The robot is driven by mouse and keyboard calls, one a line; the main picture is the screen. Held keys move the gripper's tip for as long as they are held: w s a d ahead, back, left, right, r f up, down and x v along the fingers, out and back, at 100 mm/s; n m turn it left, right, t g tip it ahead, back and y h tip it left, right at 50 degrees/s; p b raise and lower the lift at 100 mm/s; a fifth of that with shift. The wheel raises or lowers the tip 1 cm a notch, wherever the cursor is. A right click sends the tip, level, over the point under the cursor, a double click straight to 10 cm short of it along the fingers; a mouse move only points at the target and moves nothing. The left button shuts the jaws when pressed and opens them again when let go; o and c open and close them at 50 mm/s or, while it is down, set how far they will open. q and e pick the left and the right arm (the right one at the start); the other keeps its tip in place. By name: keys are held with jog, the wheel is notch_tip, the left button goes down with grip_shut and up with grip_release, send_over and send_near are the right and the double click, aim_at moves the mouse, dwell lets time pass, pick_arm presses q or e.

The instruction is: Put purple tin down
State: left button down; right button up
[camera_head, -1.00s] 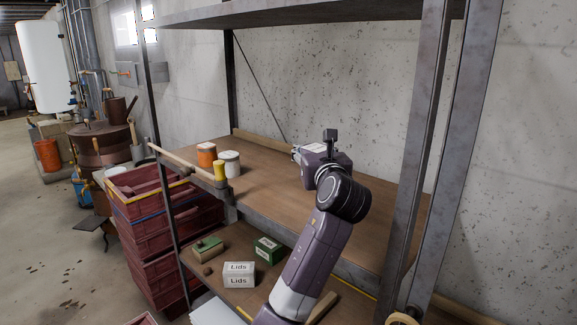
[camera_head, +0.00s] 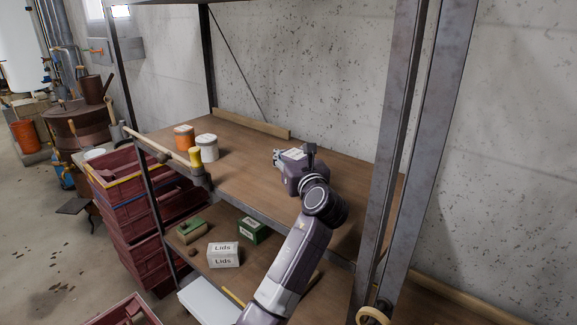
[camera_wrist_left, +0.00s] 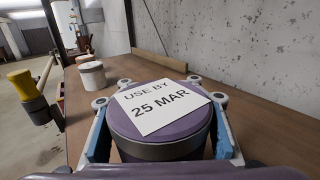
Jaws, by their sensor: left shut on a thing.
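The purple tin (camera_wrist_left: 158,140) has a white label reading "USE BY 25 MAR" on its lid. In the left wrist view it sits upright between the two fingers of my left gripper (camera_wrist_left: 160,108), which is shut on it. In the head view my left gripper (camera_head: 285,158) is over the right part of the brown shelf board (camera_head: 240,178), and its own body hides most of the tin. I cannot tell whether the tin's base touches the board. My right gripper is not in view.
An orange tin (camera_head: 184,137) and a white tin (camera_head: 207,150) stand to the left on the board. A metal post (camera_head: 395,150) rises at right. Board between tins and gripper is clear.

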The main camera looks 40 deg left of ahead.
pick_arm(q)
jog(key=shift+f, duration=2.65)
jog(key=shift+f, duration=0.1)
jog(key=c, duration=1)
grip_release()
jog(key=b+v, duration=0.2)
jog(key=v, duration=0.9)
jog(key=shift+s+d+b, duration=0.3)
jog(key=shift+s+d, duration=0.1)
jog(key=shift+d, duration=0.1)
